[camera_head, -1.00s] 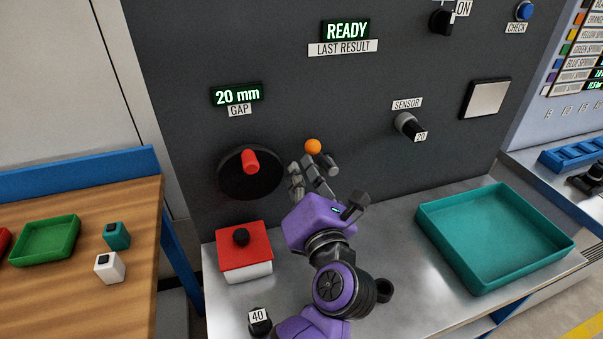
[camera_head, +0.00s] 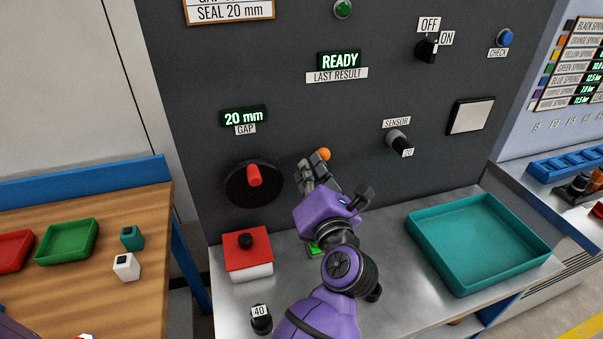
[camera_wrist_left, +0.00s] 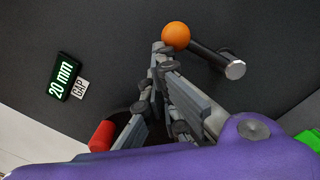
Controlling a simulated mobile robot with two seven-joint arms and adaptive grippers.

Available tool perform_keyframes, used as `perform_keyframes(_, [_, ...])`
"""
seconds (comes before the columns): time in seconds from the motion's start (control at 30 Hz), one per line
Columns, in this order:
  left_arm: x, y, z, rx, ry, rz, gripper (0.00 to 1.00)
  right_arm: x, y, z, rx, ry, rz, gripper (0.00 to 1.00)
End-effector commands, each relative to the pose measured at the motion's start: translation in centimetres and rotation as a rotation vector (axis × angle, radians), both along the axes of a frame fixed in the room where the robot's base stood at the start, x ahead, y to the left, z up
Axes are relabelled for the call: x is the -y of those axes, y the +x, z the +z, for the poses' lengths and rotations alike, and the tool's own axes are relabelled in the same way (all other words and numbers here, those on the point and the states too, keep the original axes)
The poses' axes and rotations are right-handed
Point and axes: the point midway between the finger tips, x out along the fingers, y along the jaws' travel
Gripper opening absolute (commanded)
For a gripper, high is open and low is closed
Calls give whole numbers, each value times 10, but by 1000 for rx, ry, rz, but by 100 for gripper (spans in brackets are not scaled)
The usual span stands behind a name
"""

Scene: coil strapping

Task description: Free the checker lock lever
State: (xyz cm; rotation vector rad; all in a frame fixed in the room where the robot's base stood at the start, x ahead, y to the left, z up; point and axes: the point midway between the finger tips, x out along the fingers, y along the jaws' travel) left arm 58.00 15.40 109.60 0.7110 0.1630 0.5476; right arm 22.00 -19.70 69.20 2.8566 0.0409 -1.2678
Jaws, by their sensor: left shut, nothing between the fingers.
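The lock lever shows as an orange ball knob (camera_head: 324,154) on the dark checker panel. In the left wrist view the orange ball (camera_wrist_left: 175,36) sits just beyond my fingertips, beside a dark rod with a metal end (camera_wrist_left: 235,70). My left gripper (camera_head: 314,163) is shut and empty, its fingertips close to the ball. In the wrist view the left fingertips (camera_wrist_left: 160,52) are together just below the ball; I cannot tell whether they touch it. The lever's lower part is hidden behind the fingers. My right gripper is not in view.
A red gap handle (camera_head: 254,175) on a black disc is left of my gripper. Below it stands a red-topped box (camera_head: 246,262) with a black knob. The sensor knob (camera_head: 397,140) is to the right. A teal tray (camera_head: 425,237) lies on the metal bench. The gap display reads 20 mm.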

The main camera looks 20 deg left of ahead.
Motion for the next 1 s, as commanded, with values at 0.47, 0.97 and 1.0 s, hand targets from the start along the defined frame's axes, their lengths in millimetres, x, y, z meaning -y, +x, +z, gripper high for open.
perform_keyframes(0.47, [5, 3, 4, -2, 0, 0, 0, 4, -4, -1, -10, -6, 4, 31])
perform_keyframes(0.97, [5, 3, 3, -2, 0, 1, 0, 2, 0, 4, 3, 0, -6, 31])
perform_keyframes(1.0, [5, 3, 3, -2, 0, 1, 0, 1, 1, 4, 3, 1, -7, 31])
